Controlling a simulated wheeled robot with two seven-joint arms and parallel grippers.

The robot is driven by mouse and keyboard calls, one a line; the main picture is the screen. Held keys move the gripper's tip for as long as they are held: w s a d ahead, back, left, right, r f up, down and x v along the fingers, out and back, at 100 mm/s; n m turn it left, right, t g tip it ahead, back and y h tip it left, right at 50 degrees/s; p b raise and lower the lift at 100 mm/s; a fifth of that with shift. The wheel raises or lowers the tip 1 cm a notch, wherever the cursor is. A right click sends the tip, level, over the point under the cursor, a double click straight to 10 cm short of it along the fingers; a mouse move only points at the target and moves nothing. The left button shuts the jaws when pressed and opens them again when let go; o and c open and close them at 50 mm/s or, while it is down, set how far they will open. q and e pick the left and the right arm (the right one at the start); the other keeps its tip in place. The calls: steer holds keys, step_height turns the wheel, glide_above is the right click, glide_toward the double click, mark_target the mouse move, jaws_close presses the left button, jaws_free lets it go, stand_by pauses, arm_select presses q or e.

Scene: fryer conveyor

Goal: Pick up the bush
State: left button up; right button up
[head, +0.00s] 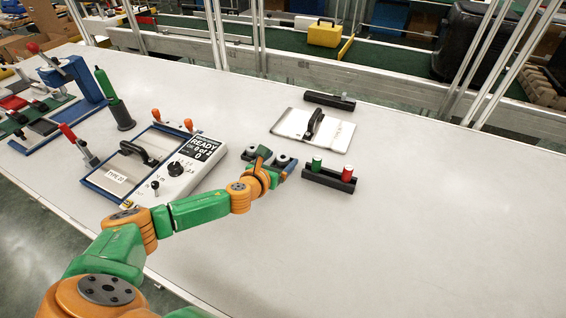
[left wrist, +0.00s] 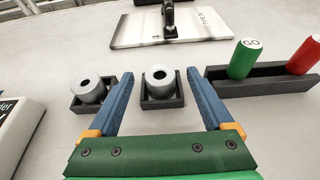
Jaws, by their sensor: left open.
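Two grey ring-shaped bushes with dark center holes sit in small black square holders. In the left wrist view one bush (left wrist: 158,82) lies between my fingers and the other bush (left wrist: 91,90) lies outside, left of the left finger. My left gripper (left wrist: 159,78) is open, with its blue fingers on either side of the middle bush's holder (left wrist: 162,103). I cannot tell whether the fingers touch it. In the head view my left gripper (head: 276,164) is over the holders and partly hides the bushes. My right gripper is not in view.
A black block (head: 328,180) holding a green cylinder (head: 316,163) and a red cylinder (head: 347,172) stands just right of the gripper. A white plate (head: 335,136) with a black handle lies behind. A control box (head: 178,168) reading READY stands left. The table's right front is clear.

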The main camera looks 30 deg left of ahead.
arm_select(q)
jaws_close()
stand_by(0.3)
